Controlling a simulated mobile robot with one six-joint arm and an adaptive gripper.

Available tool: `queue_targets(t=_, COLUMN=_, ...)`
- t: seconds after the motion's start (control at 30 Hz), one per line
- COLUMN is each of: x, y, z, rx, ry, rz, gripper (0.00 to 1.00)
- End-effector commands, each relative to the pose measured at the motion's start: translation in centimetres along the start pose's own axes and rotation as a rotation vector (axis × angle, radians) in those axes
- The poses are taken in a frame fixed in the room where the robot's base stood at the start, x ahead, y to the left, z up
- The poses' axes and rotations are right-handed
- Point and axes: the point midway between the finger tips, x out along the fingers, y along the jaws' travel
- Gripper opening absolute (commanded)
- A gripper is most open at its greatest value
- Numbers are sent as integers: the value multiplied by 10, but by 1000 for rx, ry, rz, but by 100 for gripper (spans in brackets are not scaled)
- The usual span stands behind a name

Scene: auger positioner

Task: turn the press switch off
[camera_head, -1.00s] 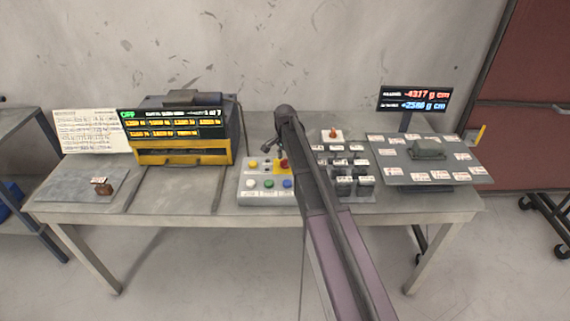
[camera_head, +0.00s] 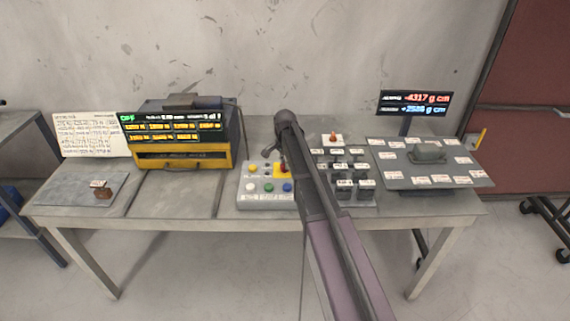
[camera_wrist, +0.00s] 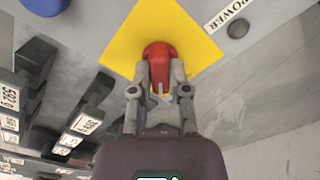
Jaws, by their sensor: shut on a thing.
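The red switch knob (camera_wrist: 157,55) sits on a yellow square plate (camera_wrist: 190,28) on the grey control box (camera_head: 252,203). In the wrist view my gripper (camera_wrist: 160,82) has its two fingers closed around the knob from both sides. In the head view the knob (camera_head: 283,167) shows narrow beside my arm, which hides part of the box. A dark round lamp or button (camera_wrist: 237,29) labelled POWER is beside the yellow plate. The yellow-and-black press-like machine (camera_head: 185,152) at left has a lit display with green text at its left that seems to read OFF.
White, green and blue buttons (camera_head: 268,187) line the box front. Several dark labelled weights (camera_head: 345,187) stand right of my arm. A flat plate (camera_head: 400,178) with labels and a digital readout (camera_head: 413,103) are at the right. The bench middle-left is clear.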

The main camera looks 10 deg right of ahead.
Motion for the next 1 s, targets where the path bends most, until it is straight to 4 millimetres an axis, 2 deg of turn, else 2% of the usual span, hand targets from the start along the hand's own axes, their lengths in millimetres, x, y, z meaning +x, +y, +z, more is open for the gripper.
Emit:
queue_targets(t=0.27, x=0, y=0, z=0, rx=-55, ry=0, rz=1, gripper=0)
queue_targets(t=0.47, x=0, y=0, z=0, rx=-160, ry=0, rz=1, gripper=0)
queue_targets(t=1.0, x=0, y=1, z=0, rx=-604, ry=-1, rz=1, gripper=0)
